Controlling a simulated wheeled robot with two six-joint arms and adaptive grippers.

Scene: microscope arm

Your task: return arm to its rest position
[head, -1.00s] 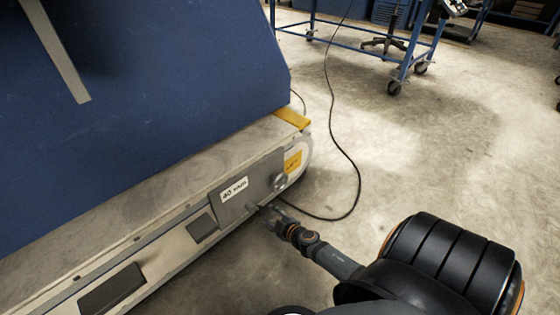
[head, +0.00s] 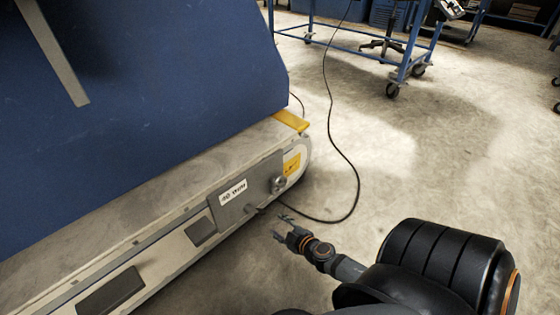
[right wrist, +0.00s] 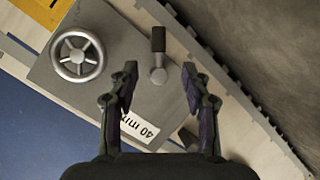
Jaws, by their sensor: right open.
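My right gripper (head: 281,226) is open and empty, beside the grey control panel (head: 228,212) on the side of a large machine. In the right wrist view its two fingers (right wrist: 160,88) are spread apart. A small lever with a black grip (right wrist: 158,42) and a grey hub sits just past the fingertips, between them in the picture. In the head view the lever (head: 257,208) is small, with a gap between it and the gripper. My left gripper is not in view.
A round handwheel (right wrist: 78,56) and a white label (right wrist: 141,125) are on the same panel. The machine has a blue housing (head: 150,90). A black cable (head: 345,150) lies on the floor. A blue-framed cart (head: 400,60) stands behind.

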